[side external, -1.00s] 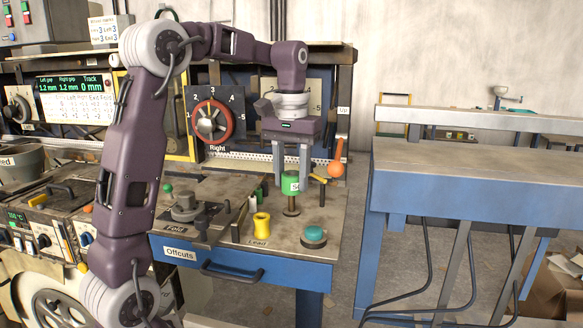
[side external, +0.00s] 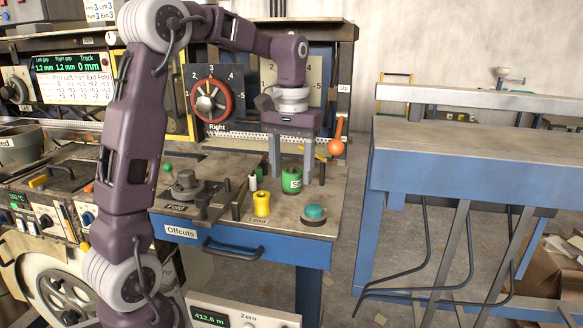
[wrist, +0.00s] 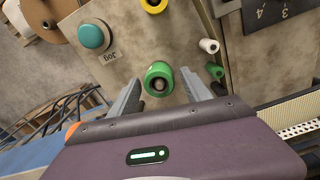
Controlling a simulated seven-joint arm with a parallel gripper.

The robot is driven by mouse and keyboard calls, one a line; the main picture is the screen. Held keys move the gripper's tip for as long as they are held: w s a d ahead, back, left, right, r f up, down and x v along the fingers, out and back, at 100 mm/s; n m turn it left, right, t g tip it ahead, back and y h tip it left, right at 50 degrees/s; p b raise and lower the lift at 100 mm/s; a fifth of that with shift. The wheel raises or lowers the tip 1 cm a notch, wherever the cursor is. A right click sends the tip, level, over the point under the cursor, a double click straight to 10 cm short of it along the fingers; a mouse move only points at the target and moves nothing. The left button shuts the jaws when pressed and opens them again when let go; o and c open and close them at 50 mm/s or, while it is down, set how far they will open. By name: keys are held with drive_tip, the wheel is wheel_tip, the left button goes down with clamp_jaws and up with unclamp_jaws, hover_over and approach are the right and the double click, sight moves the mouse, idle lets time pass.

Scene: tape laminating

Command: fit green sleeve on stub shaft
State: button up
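The green sleeve (side external: 292,181) stands upright low around the stub shaft on the bench top, its lower end near the bench. The stub shaft (wrist: 159,85) shows only as a dark round end inside the sleeve's bore in the wrist view; the sleeve hides the rest. My gripper (side external: 292,168) is above, with one finger on each side of the sleeve. In the wrist view my gripper (wrist: 165,88) is open, with gaps between the fingers and the green sleeve (wrist: 158,70). It holds nothing.
A yellow spool (side external: 262,203) and a teal Jog button (side external: 314,213) stand close by in front. A white post (side external: 253,181) and an orange-knobbed lever (side external: 337,138) flank the spot. The bench's front edge is close.

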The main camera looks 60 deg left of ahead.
drive_tip(key=shift+o, duration=0.2)
wheel_tip(320, 180, up, 6)
drive_tip(key=shift+r, duration=0.6)
drive_tip(key=shift+d, duration=0.1)
idle(0.3)
drive_tip(key=s+d+m+t, duration=0.3)
drive_tip(key=s+d, duration=0.6)
drive_tip(key=d, duration=0.1)
drive_tip(key=s+d+f+m+t, duration=0.1)
drive_tip(key=s+d+f+m, duration=0.1)
drive_tip(key=s, duration=0.3)
drive_tip(key=s+d+f+m+t, duration=0.1)
drive_tip(key=s+d+f, duration=0.2)
drive_tip(key=s+f, duration=0.2)
drive_tip(key=shift+s+d+m+t, duration=0.25)
drive_tip(key=shift+s+m+t, duration=0.05)
drive_tip(key=shift+s+m, duration=0.15)
